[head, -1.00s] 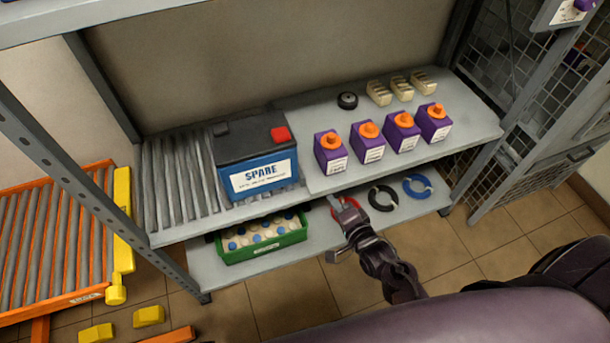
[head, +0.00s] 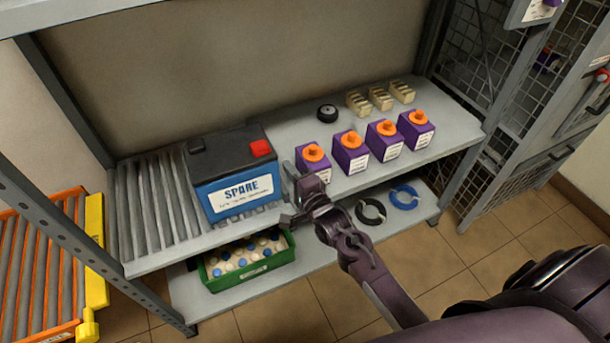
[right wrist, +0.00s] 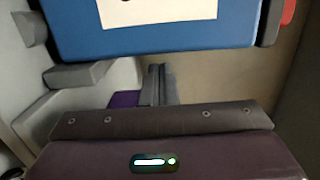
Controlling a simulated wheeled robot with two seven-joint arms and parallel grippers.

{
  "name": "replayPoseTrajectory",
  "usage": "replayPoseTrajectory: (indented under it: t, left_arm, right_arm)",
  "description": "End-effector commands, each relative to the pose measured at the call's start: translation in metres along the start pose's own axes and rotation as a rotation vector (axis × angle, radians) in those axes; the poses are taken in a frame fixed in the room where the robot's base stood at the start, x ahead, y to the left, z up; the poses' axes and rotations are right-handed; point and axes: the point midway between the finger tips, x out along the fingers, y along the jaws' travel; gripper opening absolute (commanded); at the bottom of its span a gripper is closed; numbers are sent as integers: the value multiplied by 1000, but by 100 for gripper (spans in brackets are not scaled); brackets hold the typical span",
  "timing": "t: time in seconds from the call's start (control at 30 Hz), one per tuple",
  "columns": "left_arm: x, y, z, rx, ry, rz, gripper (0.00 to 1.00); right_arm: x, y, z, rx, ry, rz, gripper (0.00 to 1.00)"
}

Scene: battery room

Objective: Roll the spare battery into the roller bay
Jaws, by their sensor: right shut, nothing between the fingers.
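The spare battery (head: 236,192) is a blue box with a dark grey top, a red terminal cover and a white SPARE label. It stands upright on the grey shelf rollers (head: 144,205), at their right end. In the right wrist view its blue face (right wrist: 160,38) fills the top. My right gripper (head: 289,172) is shut and empty, just right of the battery's front right edge; I cannot tell whether it touches. Its fingers (right wrist: 158,85) lie together in the right wrist view. An orange roller frame with yellow ends (head: 38,260) stands at the lower left. My left gripper is not in view.
Several purple bottles with orange caps (head: 350,152) stand right of my gripper. Behind them are a black roll (head: 327,113) and beige blocks (head: 380,99). A green crate (head: 245,268) and rings (head: 404,197) are on the lower shelf. A shelf post (head: 70,240) stands at the left.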

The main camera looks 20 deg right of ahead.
Motion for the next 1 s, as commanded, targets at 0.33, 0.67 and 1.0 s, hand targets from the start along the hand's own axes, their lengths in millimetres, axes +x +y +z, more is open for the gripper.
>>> replayPoseTrajectory:
  t: [0.33, 0.67, 1.0]
  left_arm:
    - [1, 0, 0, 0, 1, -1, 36]
    - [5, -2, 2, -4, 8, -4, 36]
    - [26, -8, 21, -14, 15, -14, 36]
  right_arm:
    - [4, 0, 16, -1, 2, 0, 0]
    - [6, -2, 25, 3, 2, 0, 0]
    - [14, -1, 58, 1, -4, -1, 0]
